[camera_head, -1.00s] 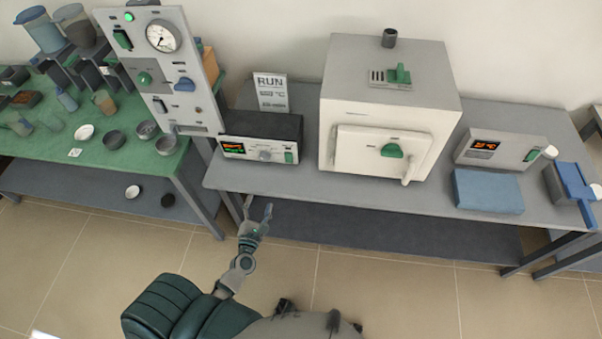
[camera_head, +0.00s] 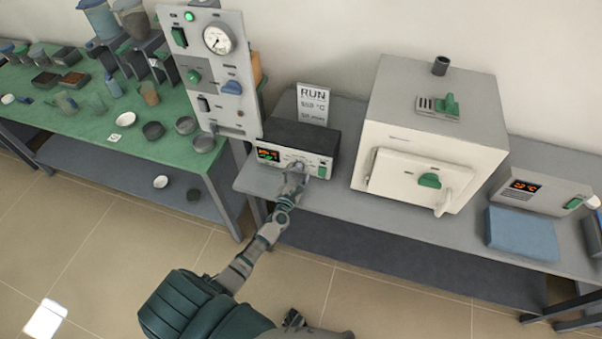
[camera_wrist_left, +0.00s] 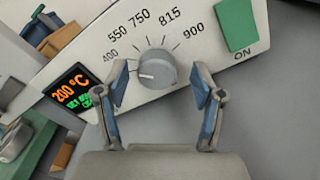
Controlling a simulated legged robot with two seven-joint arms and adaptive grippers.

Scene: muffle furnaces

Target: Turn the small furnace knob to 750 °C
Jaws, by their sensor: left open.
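The round grey knob (camera_wrist_left: 155,69) sits on the white front panel (camera_wrist_left: 185,40) of the low dark-topped control box (camera_head: 305,136). Its scale reads 400, 550, 750, 815 and 900; the pale pointer mark faces left, below the 400 mark. The display (camera_wrist_left: 74,94) reads 200 °C in orange above small green text. My left gripper (camera_head: 296,168) is at the box front and hides the knob in the head view. In the left wrist view the open left gripper (camera_wrist_left: 160,78) has one blue-padded finger on each side of the knob, with gaps visible.
A green ON switch (camera_wrist_left: 236,25) lies right of the scale. A RUN card (camera_head: 313,103) stands behind the box. A tall gauge panel (camera_head: 212,75) rises to the left, and a white furnace (camera_head: 432,120) stands to the right on the grey bench.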

